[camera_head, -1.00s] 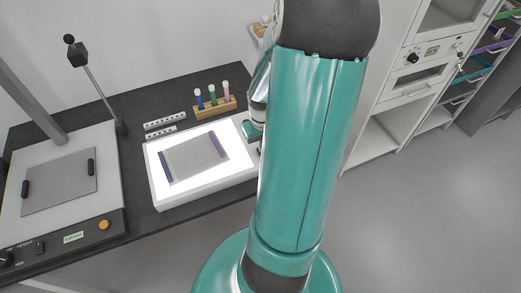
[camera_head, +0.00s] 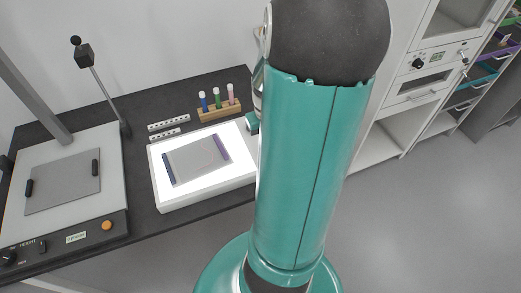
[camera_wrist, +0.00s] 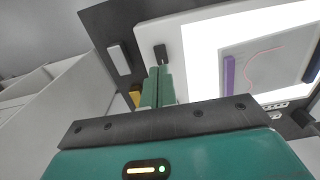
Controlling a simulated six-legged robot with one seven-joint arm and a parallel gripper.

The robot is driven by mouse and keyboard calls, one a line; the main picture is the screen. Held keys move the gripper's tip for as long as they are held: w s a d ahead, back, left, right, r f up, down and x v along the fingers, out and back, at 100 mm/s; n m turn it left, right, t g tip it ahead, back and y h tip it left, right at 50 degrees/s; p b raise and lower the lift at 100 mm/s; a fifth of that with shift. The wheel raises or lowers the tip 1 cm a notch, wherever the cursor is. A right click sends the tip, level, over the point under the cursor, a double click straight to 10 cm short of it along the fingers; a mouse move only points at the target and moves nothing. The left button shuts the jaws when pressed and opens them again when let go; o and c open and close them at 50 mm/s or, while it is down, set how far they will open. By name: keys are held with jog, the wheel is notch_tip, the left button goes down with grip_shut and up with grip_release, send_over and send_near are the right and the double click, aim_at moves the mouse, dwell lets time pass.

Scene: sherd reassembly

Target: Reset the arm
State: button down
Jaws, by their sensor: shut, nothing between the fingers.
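My gripper (camera_wrist: 157,88) shows in the wrist view with its two green fingers together and nothing between them. It points over the dark bench near the edge of the white light panel (camera_wrist: 178,30). In the head view my large teal arm link stands in the middle and hides most of the gripper end. The light panel (camera_head: 241,172) lies on the bench left of my arm. A flat grey sheet (camera_head: 197,160) with a blue strip and a purple strip lies on its lit face.
A wooden rack (camera_head: 219,112) with several capped tubes stands behind the panel. Two white perforated strips (camera_head: 168,124) lie beside it. A device with a grey plate (camera_head: 63,183) and a post stands at left. White cabinets (camera_head: 419,85) are at right; open floor lies before them.

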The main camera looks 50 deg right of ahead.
dwell(0.3)
jog(key=w+a+r+n+h, duration=0.2)
jog(key=w+a+r, duration=0.3)
jog(key=a+r, duration=0.25)
jog(key=s+a+r+n+t, duration=0.1)
jog(key=a+r+t, duration=0.1)
jog(key=a+r, duration=0.2)
jog(key=s+a+r+n+t+y, duration=0.1)
jog(key=a+r, duration=0.4)
jog(key=a, duration=0.6)
jog(key=s+a+r+n+t+y, duration=0.1)
jog(key=a+r, duration=0.3)
jog(key=a, duration=0.4)
jog(key=shift+r+n+t, duration=0.15)
jog(key=shift+n+t, duration=0.45)
jog(key=shift+t, duration=0.2)
jog(key=shift+d, duration=0.15)
jog(key=d+f+m+g, duration=0.2)
jog(key=d+f, duration=0.2)
jog(key=d, duration=0.6)
jog(key=d+f+m+g, duration=0.1)
jog(key=d+f, duration=0.4)
jog(key=d, duration=0.6)
jog(key=d+f+m+g, duration=0.2)
jog(key=d+f+m, duration=0.1)
jog(key=d, duration=0.7)
jog(key=shift+d+f+g, duration=0.15)
jog(key=shift+f+g, duration=0.15)
jog(key=shift+f, duration=0.5)
